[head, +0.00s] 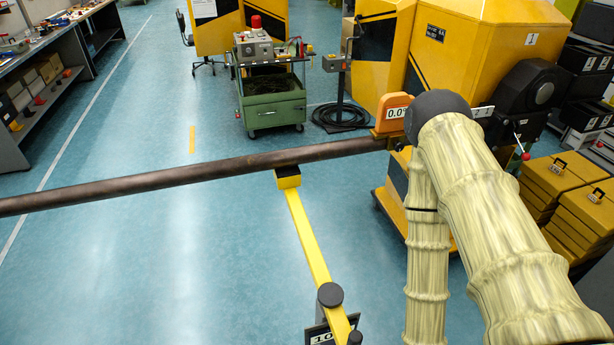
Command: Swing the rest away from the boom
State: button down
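The boom (180,175) is a long dark brown pipe that runs across the head view from the left edge to an orange clamp-like piece at the yellow machine. The rest (310,237) is a yellow bar, running from the bottom of the view up to the boom. Its yellow end block (288,180) with a dark top is directly under the boom and appears to touch it. Near the bottom the bar passes a post with a round dark cap (330,295). My arm in its cream sleeve fills the right side. My gripper is not in view.
A yellow machine (485,50) stands behind the boom's right end. A green tool cart (270,100) is beyond the boom. Yellow cases (560,185) are stacked at the right. A workbench (60,55) stands at the upper left. The blue floor left of the rest is clear.

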aim_at(330, 294)
jog(key=z, duration=0.7)
jog(key=i, duration=0.6)
jog(key=u, duration=0.8)
